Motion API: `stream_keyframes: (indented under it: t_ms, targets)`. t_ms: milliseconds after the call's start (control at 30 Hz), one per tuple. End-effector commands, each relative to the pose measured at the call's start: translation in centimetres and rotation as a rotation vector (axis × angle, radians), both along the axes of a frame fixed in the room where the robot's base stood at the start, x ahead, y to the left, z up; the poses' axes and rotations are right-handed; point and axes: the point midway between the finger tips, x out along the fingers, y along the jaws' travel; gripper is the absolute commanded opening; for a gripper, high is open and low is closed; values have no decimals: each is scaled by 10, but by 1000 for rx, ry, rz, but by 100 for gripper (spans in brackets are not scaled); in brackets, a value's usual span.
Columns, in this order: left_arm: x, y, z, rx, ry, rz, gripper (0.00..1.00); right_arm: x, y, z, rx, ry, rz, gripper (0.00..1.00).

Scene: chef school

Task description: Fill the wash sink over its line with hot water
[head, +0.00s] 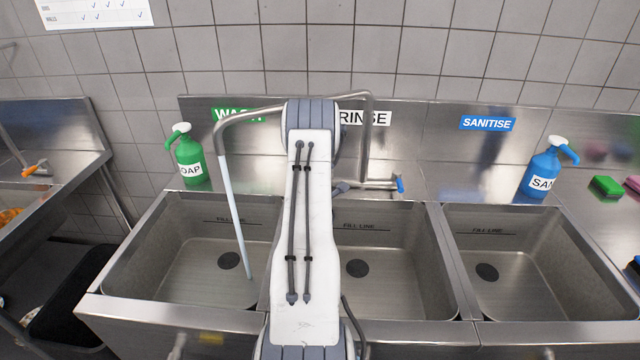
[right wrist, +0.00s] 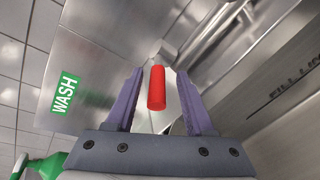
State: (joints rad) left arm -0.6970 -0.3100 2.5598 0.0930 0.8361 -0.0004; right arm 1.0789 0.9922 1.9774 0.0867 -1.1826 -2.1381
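The wash sink (head: 128,262) is the left basin, under a green WASH sign (head: 238,115) that also shows in the right wrist view (right wrist: 64,93). A fill-line mark (head: 235,221) is on its back wall. A pale water stream (head: 233,215) runs from the spout (head: 222,135) into this basin. The floor and dark drain (head: 229,260) show clearly, and I see no water surface near the line. My right arm hides the tap's middle in the head view. In the right wrist view my right gripper (right wrist: 159,95) is open, its fingers either side of the red tap handle (right wrist: 157,88), with gaps showing. My left gripper is out of view.
The blue tap handle (head: 400,184) is right of my arm. The rinse sink (head: 440,290) and sanitise sink (head: 550,310) stand to the right. A green soap bottle (head: 190,160) and blue sanitiser bottle (head: 543,172) stand on the back ledge.

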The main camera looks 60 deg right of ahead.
Motion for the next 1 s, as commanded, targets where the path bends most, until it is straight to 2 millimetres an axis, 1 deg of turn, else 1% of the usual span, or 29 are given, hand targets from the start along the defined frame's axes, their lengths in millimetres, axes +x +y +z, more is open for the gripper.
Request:
stream_keyframes:
  t_ms: [233,333,467,700,800,900,1000]
  targets:
    - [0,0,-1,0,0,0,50,2,2,1,-2,0,5,53]
    - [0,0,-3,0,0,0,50,-1,9,1,-2,0,6,53]
    - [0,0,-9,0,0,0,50,-9,27,5,0,1,6,53]
    - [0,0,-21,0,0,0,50,-28,68,14,-1,1,5,53]
    - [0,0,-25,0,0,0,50,-34,81,17,-1,1,4,53]
    - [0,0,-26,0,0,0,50,-38,89,20,-1,0,3,53]
    - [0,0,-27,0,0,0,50,-40,94,22,-1,0,3,53]
